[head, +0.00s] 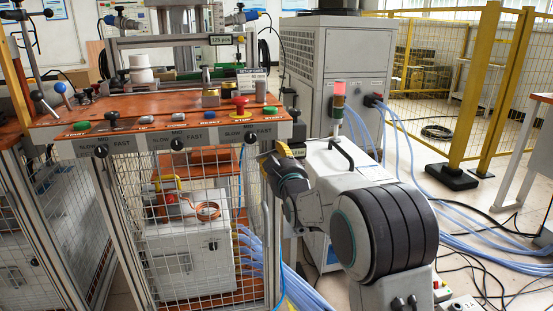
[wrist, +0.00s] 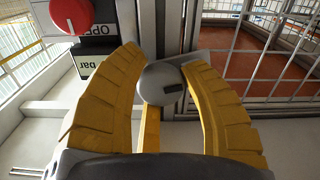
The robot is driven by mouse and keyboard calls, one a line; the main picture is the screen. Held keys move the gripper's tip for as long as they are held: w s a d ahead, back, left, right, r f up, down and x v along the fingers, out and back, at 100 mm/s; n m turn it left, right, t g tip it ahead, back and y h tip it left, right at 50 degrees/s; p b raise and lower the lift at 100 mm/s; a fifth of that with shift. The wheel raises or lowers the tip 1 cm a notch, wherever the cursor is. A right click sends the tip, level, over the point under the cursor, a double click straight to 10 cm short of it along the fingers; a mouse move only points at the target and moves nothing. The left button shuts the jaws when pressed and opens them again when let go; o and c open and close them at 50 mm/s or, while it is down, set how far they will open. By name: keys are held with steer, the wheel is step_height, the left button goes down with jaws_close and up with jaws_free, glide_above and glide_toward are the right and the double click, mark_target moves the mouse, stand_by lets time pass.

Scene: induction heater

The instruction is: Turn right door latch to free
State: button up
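The right door latch (wrist: 163,84) is a grey rounded knob with a dark slot. A flat grey tab reaches from it to the upper right, over the door frame edge. My gripper (wrist: 161,60) has its two yellow fingers spread, one on each side of the knob. The right finger is very close to it; I cannot tell whether either finger touches. In the head view my gripper (head: 268,158) is at the right front post of the heater stand, and the latch is hidden there.
The mesh door (head: 185,250) encloses a white heater unit. The orange control panel (head: 130,118) is above it. Blue hoses lie on the floor at right.

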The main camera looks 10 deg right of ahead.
steer(key=shift+f, duration=0.15)
steer(key=c, duration=0.5)
steer(key=shift+c, duration=0.3)
steer(key=shift+n, duration=0.5)
steer(key=n, duration=0.3)
steer(key=shift+f, duration=0.1)
steer(key=n, duration=0.3)
steer(key=shift+n, duration=0.3)
steer(key=n, duration=0.3)
steer(key=shift+d+n, duration=0.1)
steer(key=shift+n, duration=2)
